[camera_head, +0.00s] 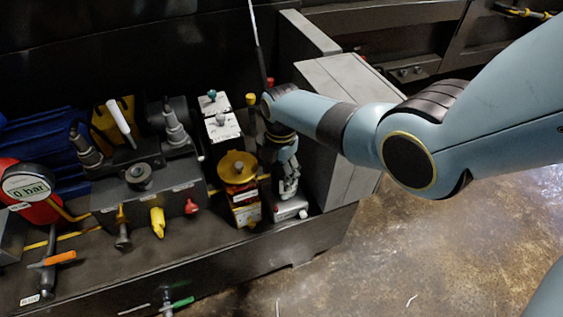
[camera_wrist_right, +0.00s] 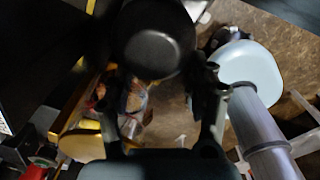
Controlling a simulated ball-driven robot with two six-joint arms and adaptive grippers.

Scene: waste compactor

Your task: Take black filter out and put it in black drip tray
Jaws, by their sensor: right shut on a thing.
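My right gripper (camera_head: 288,178) hangs down at the right end of the row of valves and blocks, beside the yellow round knob. In the right wrist view its two fingers (camera_wrist_right: 160,78) are on either side of a dark round piece (camera_wrist_right: 152,45), which looks like the black filter; they are shut on it. In the head view I cannot make the filter out at the gripper. I cannot pick out a separate black drip tray with certainty. My left gripper is not in view.
A yellow round knob (camera_head: 238,167) stands just left of my right gripper. A grey box (camera_head: 345,120) stands close on its right. A block with a yellow-tipped lever and a red knob (camera_head: 150,195) and a red gauge (camera_head: 27,188) are further left. The floor (camera_head: 420,250) at the right is open.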

